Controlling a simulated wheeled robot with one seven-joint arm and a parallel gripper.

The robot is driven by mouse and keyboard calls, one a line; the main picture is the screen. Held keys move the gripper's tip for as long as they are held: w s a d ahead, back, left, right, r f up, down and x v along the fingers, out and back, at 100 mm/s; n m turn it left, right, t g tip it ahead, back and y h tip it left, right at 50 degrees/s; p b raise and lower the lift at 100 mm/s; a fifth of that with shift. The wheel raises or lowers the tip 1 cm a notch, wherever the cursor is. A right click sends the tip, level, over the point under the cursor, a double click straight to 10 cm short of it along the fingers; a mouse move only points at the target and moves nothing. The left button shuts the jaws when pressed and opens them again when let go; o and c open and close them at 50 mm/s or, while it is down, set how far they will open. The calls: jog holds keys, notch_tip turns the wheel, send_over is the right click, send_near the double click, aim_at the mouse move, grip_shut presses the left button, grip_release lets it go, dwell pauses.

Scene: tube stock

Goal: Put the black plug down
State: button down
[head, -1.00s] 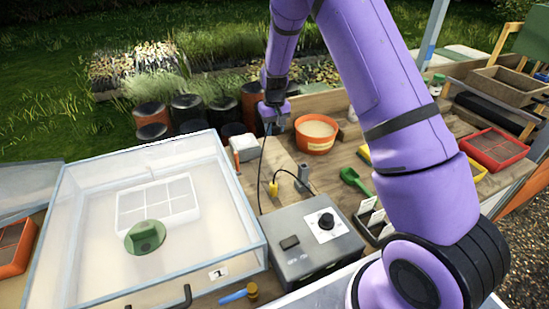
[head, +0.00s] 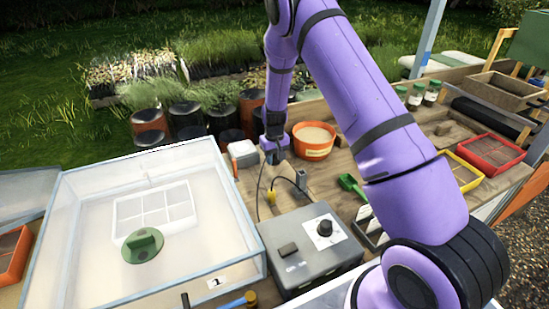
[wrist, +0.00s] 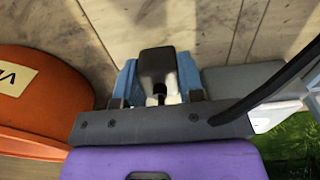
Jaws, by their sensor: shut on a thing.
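My gripper (head: 275,158) is low over the wooden bench, between the orange pot and a small white-and-grey box. In the wrist view my blue-tipped fingers are shut on the black plug (wrist: 157,68), with bench boards below it. A dark cable (wrist: 270,92) crosses the right of that view. In the head view the plug is too small and too hidden by the gripper to make out. I cannot tell whether it touches the bench.
The orange pot (head: 314,141) stands close on the right, the white-and-grey box (head: 243,153) close on the left. A yellow plug (head: 271,197), a dark upright piece (head: 301,180) and a grey control box (head: 312,252) are nearer. A clear-walled propagator (head: 90,255) fills the left.

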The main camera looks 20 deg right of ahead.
jog(key=shift+f, duration=0.6)
jog(key=c, duration=0.7)
grip_release()
jog(key=shift+c, duration=0.2)
